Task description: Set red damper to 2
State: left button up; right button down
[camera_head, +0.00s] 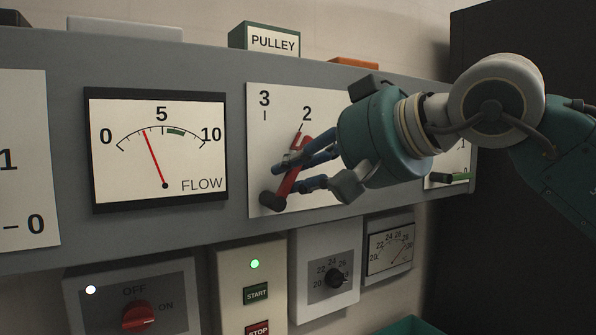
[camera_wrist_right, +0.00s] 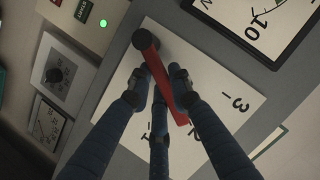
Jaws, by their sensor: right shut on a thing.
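The red damper lever (camera_head: 290,180) is mounted by a dark round pivot on a white scale plate (camera_head: 262,150) marked 3 and 2. It slants up and right, its upper end close below the tick under the 2. My right gripper (camera_head: 291,175) is shut on the lever, with blue fingers on either side of it. The wrist view shows the lever (camera_wrist_right: 163,80) between the fingertips (camera_wrist_right: 160,78), its far end by the 2. The lower scale numbers are hidden behind my gripper. My left gripper is not in view.
A FLOW gauge (camera_head: 160,190) left of the plate has its needle between 0 and 5. Below are a red OFF/ON knob (camera_head: 138,316), a START button (camera_head: 256,294) and a black dial knob (camera_head: 335,278). A green lever (camera_head: 460,177) is at the right. A PULLEY box (camera_head: 272,42) stands on top.

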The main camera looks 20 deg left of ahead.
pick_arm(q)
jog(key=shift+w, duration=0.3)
pick_arm(e)
jog(key=shift+f, duration=0.1)
jog(key=c, duration=1.8)
grip_release()
jog(key=shift+d, duration=0.1)
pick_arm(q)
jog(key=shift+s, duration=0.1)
pick_arm(e)
jog(key=v, duration=1.2)
jog(key=shift+s, duration=0.1)
